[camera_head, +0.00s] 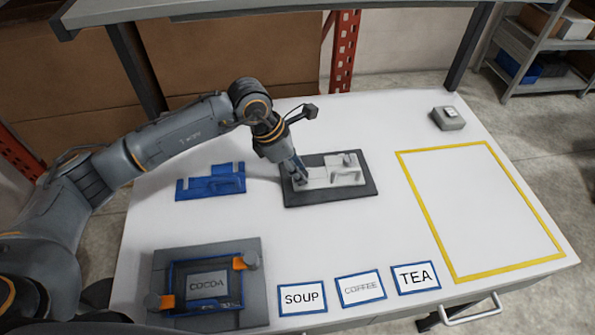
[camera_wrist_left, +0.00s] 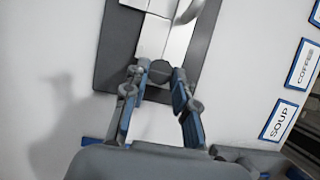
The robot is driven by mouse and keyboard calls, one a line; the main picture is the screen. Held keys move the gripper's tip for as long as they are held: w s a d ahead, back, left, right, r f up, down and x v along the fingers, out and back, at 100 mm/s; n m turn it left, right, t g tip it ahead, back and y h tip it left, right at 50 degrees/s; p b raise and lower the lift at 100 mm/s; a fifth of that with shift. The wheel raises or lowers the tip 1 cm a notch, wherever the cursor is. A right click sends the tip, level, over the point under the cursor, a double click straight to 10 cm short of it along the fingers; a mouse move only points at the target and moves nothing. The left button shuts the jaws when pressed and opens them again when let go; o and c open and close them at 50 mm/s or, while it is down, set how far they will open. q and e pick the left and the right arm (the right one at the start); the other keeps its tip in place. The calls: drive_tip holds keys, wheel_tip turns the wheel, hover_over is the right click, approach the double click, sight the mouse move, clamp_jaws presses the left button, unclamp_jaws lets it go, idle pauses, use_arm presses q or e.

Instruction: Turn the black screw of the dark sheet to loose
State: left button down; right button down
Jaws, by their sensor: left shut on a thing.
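The dark sheet (camera_head: 365,187) lies flat on the white table, with a pale grey bracket (camera_head: 335,177) on top of it. In the left wrist view the sheet (camera_wrist_left: 117,50) runs up the middle, under the pale bracket (camera_wrist_left: 155,35). My left gripper (camera_head: 301,180) points down at the bracket's left end. In the left wrist view its fingertips (camera_wrist_left: 159,80) are closed on the round black screw (camera_wrist_left: 160,71), one on each side. In the head view the screw is hidden by the gripper. My right gripper is in neither view.
A blue bracket (camera_head: 211,182) lies left of the sheet. A grey fixture (camera_head: 250,310) with orange clamps and a COCOA label is at the front left. SOUP (camera_head: 302,298), COFFEE (camera_head: 361,288) and TEA (camera_head: 416,277) cards line the front. The yellow-framed area (camera_head: 480,212) is empty.

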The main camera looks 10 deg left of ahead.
use_arm(q)
drive_tip(key=shift+f+n, duration=0.1)
drive_tip(key=shift+n, duration=0.2)
drive_tip(key=c, duration=1)
unclamp_jaws()
drive_tip(key=shift+c, duration=0.2)
drive_tip(key=v, duration=1.2)
drive_tip(key=shift+s, duration=0.15)
